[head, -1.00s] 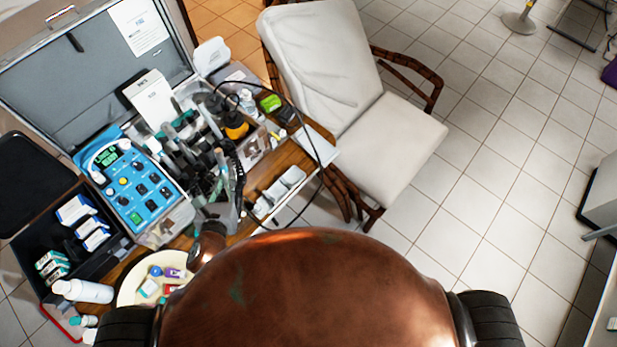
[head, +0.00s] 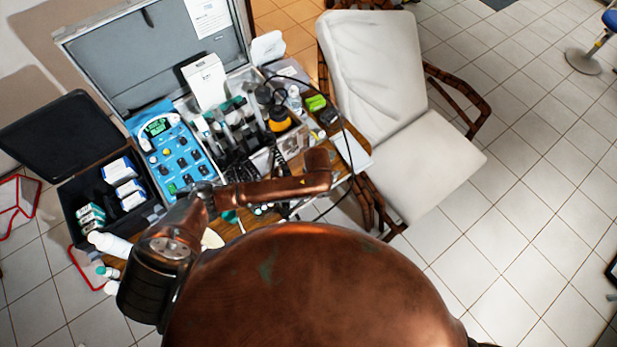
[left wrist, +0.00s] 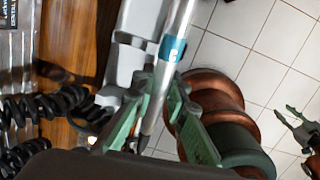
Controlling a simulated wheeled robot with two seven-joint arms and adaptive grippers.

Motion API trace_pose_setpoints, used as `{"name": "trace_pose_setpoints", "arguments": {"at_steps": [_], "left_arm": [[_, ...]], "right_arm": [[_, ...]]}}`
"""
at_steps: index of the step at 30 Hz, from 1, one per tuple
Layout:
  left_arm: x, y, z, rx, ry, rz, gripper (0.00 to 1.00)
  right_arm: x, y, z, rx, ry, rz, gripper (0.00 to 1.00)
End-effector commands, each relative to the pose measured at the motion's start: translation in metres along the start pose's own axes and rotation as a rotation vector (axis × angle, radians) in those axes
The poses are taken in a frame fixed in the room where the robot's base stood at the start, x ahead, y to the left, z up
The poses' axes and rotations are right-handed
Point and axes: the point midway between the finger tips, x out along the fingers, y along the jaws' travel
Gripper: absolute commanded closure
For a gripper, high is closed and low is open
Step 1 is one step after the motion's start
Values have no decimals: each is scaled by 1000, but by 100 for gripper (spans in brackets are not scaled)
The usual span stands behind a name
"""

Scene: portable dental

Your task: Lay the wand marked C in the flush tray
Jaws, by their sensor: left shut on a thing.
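In the left wrist view my left gripper (left wrist: 150,112) has its green fingers shut on a slim silver wand (left wrist: 177,30) with a teal band.
An open case holds a blue control unit (head: 172,152), a white box (head: 205,82) and several bottles and instruments. Black coiled cords (left wrist: 45,105) lie beside the gripper. A black box (head: 75,195) stands at left. A cushioned chair (head: 425,165) stands close on the right.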

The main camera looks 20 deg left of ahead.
Motion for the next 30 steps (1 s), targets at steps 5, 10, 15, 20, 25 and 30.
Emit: {"name": "trace_pose_setpoints", "arguments": {"at_steps": [5, 10, 15, 20, 25, 30], "left_arm": [[-10, 32, -3, 63, 204, 12, 100], [-20, 46, -8, 80, 294, 10, 100], [-19, 49, -9, 82, 313, 7, 100], [-11, 48, -10, 82, 312, 6, 100], [4, 46, -12, 82, 311, 6, 100], [9, 46, -12, 82, 310, 7, 100]], "right_arm": [[-9, 2, 2, 0, -3, 2, 67], [-12, 5, 2, -1, -3, 5, 67], [-9, 5, 2, -1, -4, 5, 67], [-1, 4, 4, -1, -5, 5, 67], [12, 4, 7, -1, -8, 4, 67], [17, 2, 8, 0, -10, 3, 67]]}}
